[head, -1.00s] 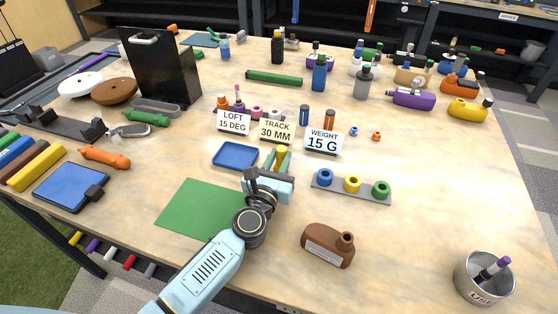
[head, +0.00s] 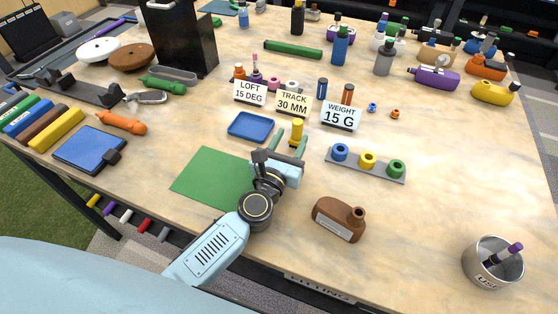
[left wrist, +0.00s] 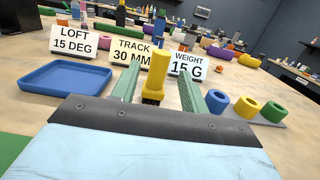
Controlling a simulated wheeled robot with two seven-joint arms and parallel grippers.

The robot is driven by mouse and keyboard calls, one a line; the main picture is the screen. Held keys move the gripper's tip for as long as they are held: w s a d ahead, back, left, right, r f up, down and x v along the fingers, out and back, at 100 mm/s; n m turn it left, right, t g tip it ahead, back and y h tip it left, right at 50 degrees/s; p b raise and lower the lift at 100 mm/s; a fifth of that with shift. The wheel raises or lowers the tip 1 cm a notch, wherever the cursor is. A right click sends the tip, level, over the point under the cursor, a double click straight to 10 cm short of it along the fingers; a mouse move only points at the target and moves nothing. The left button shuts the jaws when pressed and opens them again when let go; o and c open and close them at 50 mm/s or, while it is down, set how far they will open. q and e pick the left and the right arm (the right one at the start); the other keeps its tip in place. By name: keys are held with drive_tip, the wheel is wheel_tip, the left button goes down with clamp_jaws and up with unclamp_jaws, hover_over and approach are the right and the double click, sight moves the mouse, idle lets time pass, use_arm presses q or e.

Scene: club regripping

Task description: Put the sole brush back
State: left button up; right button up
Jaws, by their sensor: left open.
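A yellow cylindrical piece with a dark lower end, which looks like the sole brush (head: 297,130), stands upright on the table in front of the TRACK 30 MM card (head: 294,104). In the left wrist view the yellow piece (left wrist: 157,72) is between the two green fingers, with a gap on each side; its dark end is at the tabletop. My left gripper (head: 291,144) is open around it, low over the table. The left gripper (left wrist: 158,88) also shows open in its wrist view. My right gripper is in neither view.
A blue tray (head: 250,125) lies left of the gripper, and a green mat (head: 207,176) is nearer. A grey rack (head: 380,172) with blue, yellow and green rings is to the right.

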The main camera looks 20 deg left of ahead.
use_arm(q)
drive_tip(key=s, duration=0.5)
drive_tip(key=s+b, duration=0.1)
drive_tip(key=s, duration=0.2)
drive_tip(key=shift+a+f, duration=0.15)
drive_tip(key=shift+f, duration=0.2)
drive_tip(key=shift+s, duration=0.4)
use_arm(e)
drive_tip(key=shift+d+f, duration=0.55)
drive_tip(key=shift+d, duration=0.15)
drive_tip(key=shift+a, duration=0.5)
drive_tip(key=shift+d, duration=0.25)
